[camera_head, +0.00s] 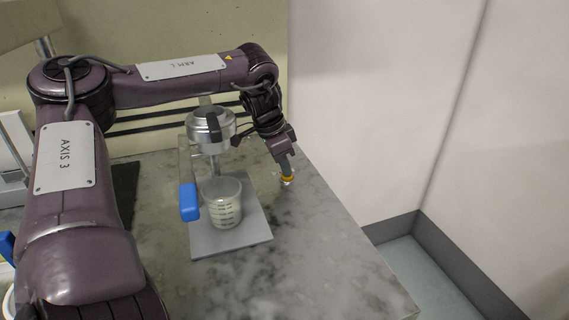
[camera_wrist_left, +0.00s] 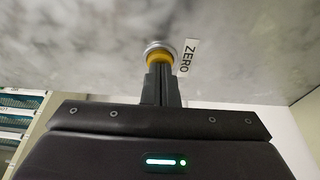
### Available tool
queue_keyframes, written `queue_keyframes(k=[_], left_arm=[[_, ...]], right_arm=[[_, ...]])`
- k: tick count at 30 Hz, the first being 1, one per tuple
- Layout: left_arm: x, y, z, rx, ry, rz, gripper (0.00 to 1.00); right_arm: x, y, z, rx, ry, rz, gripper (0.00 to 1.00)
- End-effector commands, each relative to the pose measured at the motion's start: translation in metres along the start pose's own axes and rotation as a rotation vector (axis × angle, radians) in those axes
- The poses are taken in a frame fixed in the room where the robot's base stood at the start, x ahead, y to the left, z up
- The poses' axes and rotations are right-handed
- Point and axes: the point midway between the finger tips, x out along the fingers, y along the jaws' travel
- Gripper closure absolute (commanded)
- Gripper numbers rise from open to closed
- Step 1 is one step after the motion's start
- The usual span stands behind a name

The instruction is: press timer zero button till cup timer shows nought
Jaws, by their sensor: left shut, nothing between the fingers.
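The zero button is a yellow cap in a silver ring; it shows in the head view (camera_head: 288,179) on the marble counter and in the left wrist view (camera_wrist_left: 158,56), beside a "ZERO" label (camera_wrist_left: 188,57). My left gripper (camera_head: 286,168) points down at it with fingers shut and empty; in the left wrist view the fingertips (camera_wrist_left: 160,70) overlap the yellow cap. I cannot tell whether the cap is pressed down. A clear measuring cup (camera_head: 225,207) with dark markings stands upright on a grey plate (camera_head: 255,238). No timer reading is legible. My right gripper is out of view.
A silver-headed apparatus (camera_head: 208,128) stands behind the cup, and a blue-ended piece (camera_head: 189,202) is close to the cup's left. The marble counter (camera_head: 325,260) is clear at the front right, up to its right edge. A pale wall stands beyond.

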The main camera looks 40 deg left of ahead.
Motion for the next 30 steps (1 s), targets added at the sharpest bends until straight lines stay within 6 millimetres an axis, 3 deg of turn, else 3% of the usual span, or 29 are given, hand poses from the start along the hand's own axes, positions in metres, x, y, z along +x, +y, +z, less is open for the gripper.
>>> queue_keyframes(k=[1,3,15,30], left_arm=[[0.008,0.0,0.003,0.0,-0.003,0.001,1.0],[0.014,0.001,0.004,0.001,-0.003,0.001,1.0],[0.016,0.003,0.009,-0.002,-0.013,0.01,1.0],[-0.062,0.002,0.004,0.001,0.007,-0.007,1.0]], right_arm=[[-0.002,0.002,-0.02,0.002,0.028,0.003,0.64],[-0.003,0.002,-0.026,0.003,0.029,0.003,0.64],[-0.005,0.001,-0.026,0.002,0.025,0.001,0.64],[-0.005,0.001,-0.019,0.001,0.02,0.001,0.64]])
